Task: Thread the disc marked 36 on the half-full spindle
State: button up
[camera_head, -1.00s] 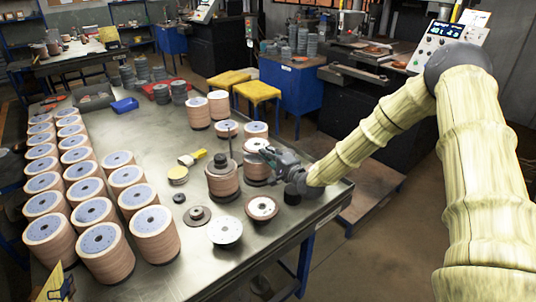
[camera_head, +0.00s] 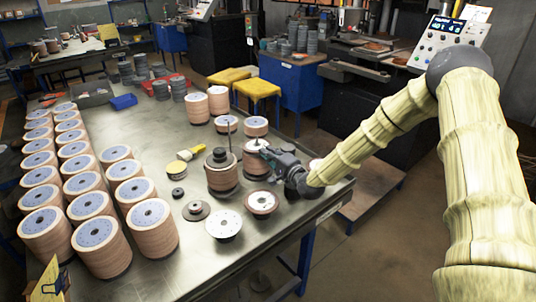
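Several flap discs lie about, but the pictures are too small for me to read any grit number, so I cannot tell which is marked 36. My gripper (camera_head: 262,153) is low over a tan stack (camera_head: 256,168), at its top right side. Its fingers are small and partly hidden, and I cannot see whether they hold a disc. Left of it stands another tan stack (camera_head: 222,180) with black round pieces on top. A thin upright rod (camera_head: 229,136) rises just behind that stack. A white-faced disc (camera_head: 224,225) and a brown-rimmed disc (camera_head: 261,203) lie in front.
Rows of tall disc stacks (camera_head: 150,216) fill the table's left side. More stacks (camera_head: 197,108) stand behind. The table (camera_head: 185,262) is bare at the front.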

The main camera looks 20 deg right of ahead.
jog(key=o, duration=0.4)
jog(key=shift+s, duration=0.1)
jog(key=shift+c, duration=0.2)
jog(key=shift+f, duration=0.1)
jog(key=v, duration=0.7)
jog(key=shift+s, duration=0.4)
jog(key=shift+d, duration=0.15)
